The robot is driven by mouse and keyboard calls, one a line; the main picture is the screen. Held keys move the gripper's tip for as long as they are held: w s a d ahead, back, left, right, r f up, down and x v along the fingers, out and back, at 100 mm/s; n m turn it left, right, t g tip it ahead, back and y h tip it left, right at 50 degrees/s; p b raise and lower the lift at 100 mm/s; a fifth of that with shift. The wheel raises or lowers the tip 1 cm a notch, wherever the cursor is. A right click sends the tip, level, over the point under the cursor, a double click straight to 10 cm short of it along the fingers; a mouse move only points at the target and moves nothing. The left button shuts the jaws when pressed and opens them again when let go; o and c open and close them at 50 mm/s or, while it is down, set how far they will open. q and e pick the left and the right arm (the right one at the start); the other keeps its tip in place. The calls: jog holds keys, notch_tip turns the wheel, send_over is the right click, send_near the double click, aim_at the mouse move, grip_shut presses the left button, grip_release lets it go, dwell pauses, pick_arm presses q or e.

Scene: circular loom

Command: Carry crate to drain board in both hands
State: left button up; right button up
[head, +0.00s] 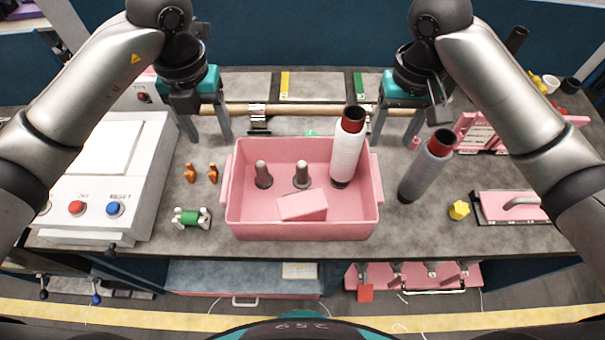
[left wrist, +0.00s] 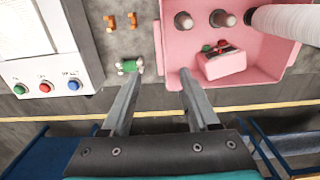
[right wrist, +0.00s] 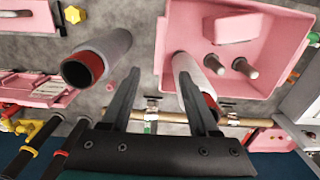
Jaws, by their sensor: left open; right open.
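The pink crate (head: 303,228) sits on the grey worktop in the middle of the head view. It holds a white cone of yarn (head: 347,150) leaning at its right side, two grey pegs (head: 263,175) and a pink block (head: 302,205). My left gripper (head: 210,138) is open and empty above the crate's back left corner. In the left wrist view the crate's side wall (left wrist: 166,45) lies ahead of the fingertips. My right gripper (head: 395,138) is open and empty near the back right corner. In the right wrist view the crate (right wrist: 262,50) lies beyond it. I cannot tell which thing is the drain board.
A grey cone (head: 426,167) stands close right of the crate. A white machine with buttons (head: 110,180) fills the left. A green-and-white spool (head: 192,218) and orange pieces (head: 190,173) lie between. A yellow knob (head: 459,210) and pink-topped tray (head: 510,207) are right.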

aim_at(228, 176)
pick_arm(q)
notch_tip(228, 176, down, 15)
jog(key=shift+s+f, duration=0.1)
jog(key=shift+s, duration=0.05)
pick_arm(e)
notch_tip(228, 176, down, 15)
jog(key=shift+s+f, duration=0.15)
pick_arm(q)
jog(key=shift+c, duration=0.3)
pick_arm(e)
jog(key=shift+c, duration=0.3)
pick_arm(q)
jog(key=c, duration=0.9)
pick_arm(e)
jog(key=c, duration=0.9)
pick_arm(q)
grip_shut()
pick_arm(e)
grip_shut()
